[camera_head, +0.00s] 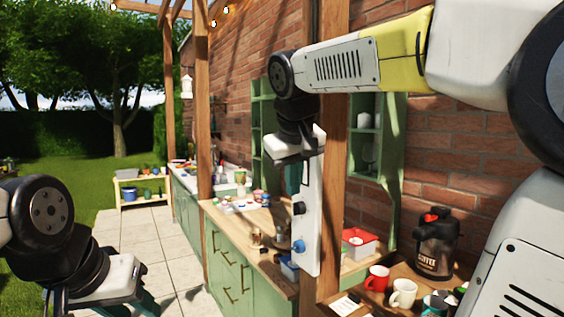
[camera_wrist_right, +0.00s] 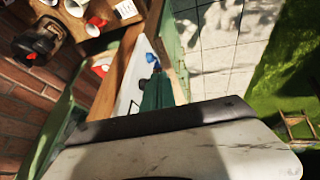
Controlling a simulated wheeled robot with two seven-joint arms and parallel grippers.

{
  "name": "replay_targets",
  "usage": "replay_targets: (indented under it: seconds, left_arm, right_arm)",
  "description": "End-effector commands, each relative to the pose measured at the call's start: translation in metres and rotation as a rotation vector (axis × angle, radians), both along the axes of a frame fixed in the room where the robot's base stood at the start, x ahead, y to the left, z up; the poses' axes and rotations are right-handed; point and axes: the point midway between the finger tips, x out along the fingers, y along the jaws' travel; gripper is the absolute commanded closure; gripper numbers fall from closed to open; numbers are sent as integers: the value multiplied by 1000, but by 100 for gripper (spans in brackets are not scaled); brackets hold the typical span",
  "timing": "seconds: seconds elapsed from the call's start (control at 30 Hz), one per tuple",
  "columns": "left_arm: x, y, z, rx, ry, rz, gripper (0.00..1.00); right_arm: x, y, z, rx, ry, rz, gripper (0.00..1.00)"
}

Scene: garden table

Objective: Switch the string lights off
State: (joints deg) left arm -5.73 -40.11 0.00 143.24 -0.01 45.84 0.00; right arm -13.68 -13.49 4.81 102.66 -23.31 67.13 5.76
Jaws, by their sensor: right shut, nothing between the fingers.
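The string lights (camera_head: 213,23) hang at the top left, and their bulbs glow warm. A tall white panel (camera_head: 308,232) is fixed to a wooden post, with a dark knob (camera_head: 298,208) and a blue knob (camera_head: 298,246) on its face. The panel (camera_wrist_right: 138,72) and the blue knob (camera_wrist_right: 150,57) also show in the right wrist view. My right gripper (camera_head: 292,188) points down at the panel's upper part, shut and empty, above the dark knob; I cannot tell whether it touches. My left gripper (camera_head: 105,303) is low at the left, its teal fingers apart, away from the panel.
A green counter (camera_head: 240,280) with small items runs behind the post. A coffee urn (camera_head: 436,245), a red mug (camera_head: 377,278) and a white mug (camera_head: 403,293) stand at the lower right. Green shelves hang on the brick wall. The paving at the left is free.

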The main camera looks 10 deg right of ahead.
Motion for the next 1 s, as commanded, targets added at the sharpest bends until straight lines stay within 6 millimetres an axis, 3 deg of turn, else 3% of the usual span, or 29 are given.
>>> replay_targets:
  seconds: [0.03, 0.1, 0.3, 0.47, 0.77, 1.0]
  left_arm:
    - [0, 0, 0, 0, 0, 0, 64]
    - [0, 0, 0, 0, 0, 0, 64]
    - [0, 0, 0, 0, 0, 0, 64]
    - [0, 0, 0, 0, 0, 0, 64]
    - [0, 0, 0, 0, 0, 0, 64]
    - [0, 0, 0, 0, 0, 0, 64]
  right_arm:
    - [25, 7, 19, -45, -8, 2, 100]
    - [50, 12, 43, -100, -22, -12, 100]
    - [96, 23, 84, -193, -57, -67, 100]
    - [107, 26, 95, -217, -68, -90, 100]
    - [108, 26, 96, -217, -70, -92, 100]
    - [117, 19, 82, -219, -66, -94, 100]
